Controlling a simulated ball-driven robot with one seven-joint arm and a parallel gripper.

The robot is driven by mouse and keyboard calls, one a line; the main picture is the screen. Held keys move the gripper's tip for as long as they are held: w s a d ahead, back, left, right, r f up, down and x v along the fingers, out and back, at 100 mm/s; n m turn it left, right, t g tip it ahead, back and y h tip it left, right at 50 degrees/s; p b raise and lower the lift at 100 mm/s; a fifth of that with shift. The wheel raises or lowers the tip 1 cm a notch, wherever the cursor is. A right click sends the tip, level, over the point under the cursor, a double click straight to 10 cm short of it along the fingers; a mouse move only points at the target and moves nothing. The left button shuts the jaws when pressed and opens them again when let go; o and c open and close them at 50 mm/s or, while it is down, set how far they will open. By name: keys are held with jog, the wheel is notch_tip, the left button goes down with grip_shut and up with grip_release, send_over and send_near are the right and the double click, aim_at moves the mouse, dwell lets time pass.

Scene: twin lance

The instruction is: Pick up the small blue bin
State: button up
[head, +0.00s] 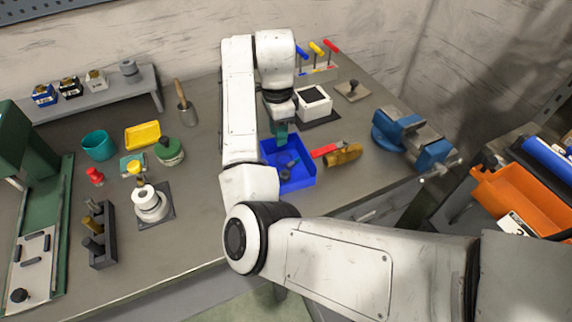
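The small blue bin (302,176) sits on the workbench, right of the middle of the head view. A few small dark parts (287,170) lie in it. My arm partly covers its left side. My gripper (281,138) points down at the bin's far edge, toward its left corner. The fingertips look close to the far wall, but I cannot tell whether they touch it. The fingers overlap in this view, so their opening is hidden.
A red-handled tool (326,150) and a brown brush (346,155) lie right of the bin. A white box (314,102) stands behind it. A blue vise (412,135) is further right. A green pot (169,151) and a white-topped weight (150,204) stand left of my arm.

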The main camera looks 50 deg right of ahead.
jog(key=shift+f, duration=1.4)
grip_shut()
